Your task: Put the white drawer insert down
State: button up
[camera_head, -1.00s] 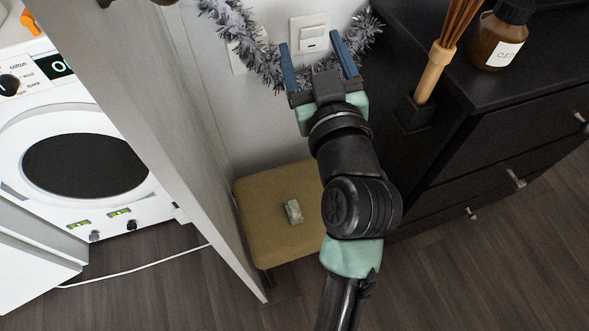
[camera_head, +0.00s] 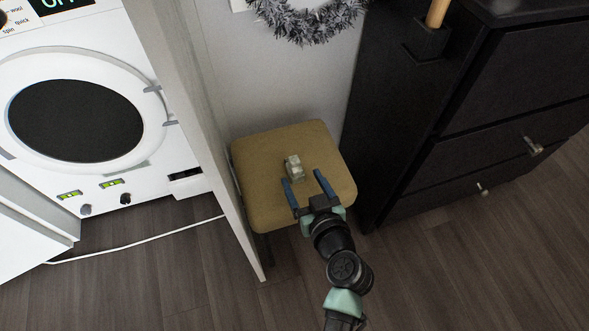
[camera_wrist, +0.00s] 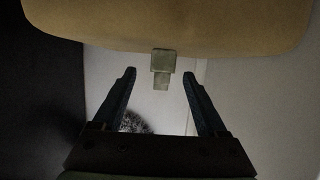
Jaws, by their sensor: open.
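A small pale grey-white piece (camera_head: 294,168), apparently the white drawer insert, lies on the tan stool seat (camera_head: 262,195). My gripper (camera_head: 303,176) is open over the front part of the seat. Its blue fingers point toward the piece, with the fingertips just short of it in the head view. In the wrist view the insert (camera_wrist: 162,62) appears centred just beyond the gap between the open fingertips (camera_wrist: 160,72). Nothing is held. I cannot tell the exact gap in height between fingers and piece.
A tall grey panel (camera_head: 205,120) stands close left of the stool, with a white washing machine (camera_head: 150,185) beyond it. A dark dresser (camera_head: 400,150) stands at the right. Tinsel (camera_head: 305,22) hangs on the back wall. Open floor lies in front.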

aim_at(297, 174)
jog(key=b+x, duration=0.2)
jog(key=x, duration=0.3)
jog(key=shift+w+a+f, duration=0.1)
jog(key=shift+w+a, duration=0.15)
grip_shut()
